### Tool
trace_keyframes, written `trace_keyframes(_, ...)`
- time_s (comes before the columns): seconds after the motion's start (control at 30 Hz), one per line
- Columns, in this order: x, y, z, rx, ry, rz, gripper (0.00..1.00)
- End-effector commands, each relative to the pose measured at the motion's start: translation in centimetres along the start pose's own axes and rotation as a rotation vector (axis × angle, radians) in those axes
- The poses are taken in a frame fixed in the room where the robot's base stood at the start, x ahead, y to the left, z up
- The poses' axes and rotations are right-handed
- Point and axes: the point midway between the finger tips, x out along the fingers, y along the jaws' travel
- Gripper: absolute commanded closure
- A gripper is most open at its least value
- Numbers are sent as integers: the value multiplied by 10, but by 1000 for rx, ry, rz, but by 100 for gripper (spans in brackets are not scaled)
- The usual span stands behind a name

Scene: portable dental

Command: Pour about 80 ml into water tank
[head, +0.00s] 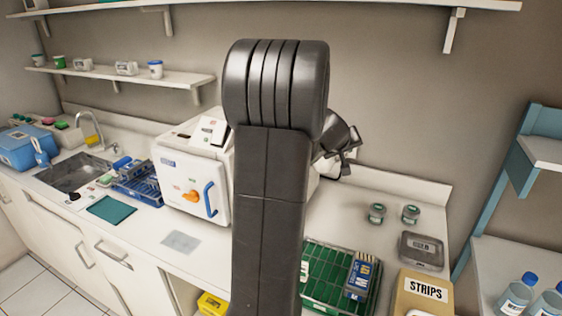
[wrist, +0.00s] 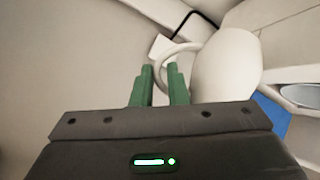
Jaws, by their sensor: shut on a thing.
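In the wrist view, my gripper (wrist: 160,75) has two green fingers, shut on the looped handle of a white jug (wrist: 226,68). The jug's rounded body is to the right of the fingers, and its contents do not show. In the head view, only part of my gripper's dark end shows behind my arm, and the jug cannot be made out clearly there. A white sterilizer-like machine (head: 183,178) with a blue handle and an orange knob stands on the counter, partly hidden by my arm. I cannot tell for certain which part is the water tank.
A sink (head: 75,173) and a blue rack (head: 137,182) are to the left. A shelf (head: 120,77) hangs above the counter.

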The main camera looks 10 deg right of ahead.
Motion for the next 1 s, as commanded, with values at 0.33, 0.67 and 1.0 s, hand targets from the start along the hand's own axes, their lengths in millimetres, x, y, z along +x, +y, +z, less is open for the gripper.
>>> trace_keyframes(0.33, -6, -1, -8, -37, -1, 33, 100)
trace_keyframes(0.67, -24, -6, -29, -167, -24, 146, 100)
trace_keyframes(1.0, -44, -15, -54, -314, -50, 270, 100)
